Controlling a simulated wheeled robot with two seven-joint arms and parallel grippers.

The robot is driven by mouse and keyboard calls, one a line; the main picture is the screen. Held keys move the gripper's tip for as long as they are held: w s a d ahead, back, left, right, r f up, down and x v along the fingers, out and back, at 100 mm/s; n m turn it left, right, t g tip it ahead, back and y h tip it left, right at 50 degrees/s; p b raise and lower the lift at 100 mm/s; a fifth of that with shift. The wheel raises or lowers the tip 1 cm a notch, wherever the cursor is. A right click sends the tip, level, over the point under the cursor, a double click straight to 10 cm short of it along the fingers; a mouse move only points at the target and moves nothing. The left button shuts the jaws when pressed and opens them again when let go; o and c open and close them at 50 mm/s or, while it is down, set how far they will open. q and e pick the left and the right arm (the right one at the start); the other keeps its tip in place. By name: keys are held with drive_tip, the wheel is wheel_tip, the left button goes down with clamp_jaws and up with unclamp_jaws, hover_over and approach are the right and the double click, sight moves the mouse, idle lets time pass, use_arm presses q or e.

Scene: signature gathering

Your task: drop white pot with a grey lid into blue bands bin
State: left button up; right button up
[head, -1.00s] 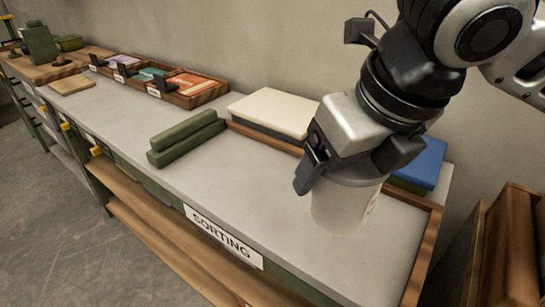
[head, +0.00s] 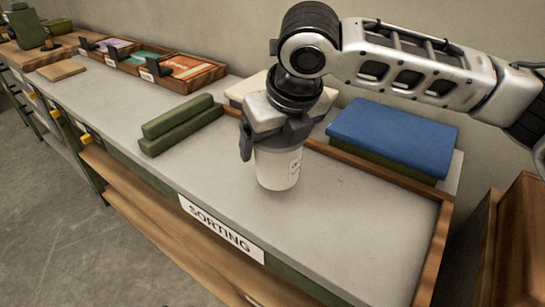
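A white pot (head: 279,170) is upright under my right gripper (head: 271,142) in the middle of the sorting table. The gripper's dark fingers are on both sides of the pot's top and appear shut on it. The pot's lid is hidden by the gripper. I cannot tell whether the pot's base touches the table (head: 345,220) or hangs just above it. No bin that I can make out as the blue bands bin is in view. My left gripper is not in view.
Green bars (head: 181,129) lie left of the pot. A blue slab (head: 394,136) lies behind right, and a cream slab (head: 250,89) is behind the gripper. A divided wooden tray (head: 206,82) with coloured contents stands farther left. The table's right part is clear inside a wooden rim.

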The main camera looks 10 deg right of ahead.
drive_tip(key=shift+w+f, duration=0.15)
drive_tip(key=shift+w, duration=0.05)
drive_tip(key=f, duration=0.3)
drive_tip(key=shift+w+a+f+b, duration=0.15)
drive_tip(key=shift+w+f+b, duration=0.1)
drive_tip(key=shift+f+b, duration=0.15)
drive_tip(key=shift+r, duration=0.1)
drive_tip(key=o, duration=0.9)
drive_tip(key=shift+f, duration=0.2)
drive_tip(key=o, duration=0.3)
drive_tip(key=shift+o, duration=0.2)
drive_tip(key=shift+r, duration=0.1)
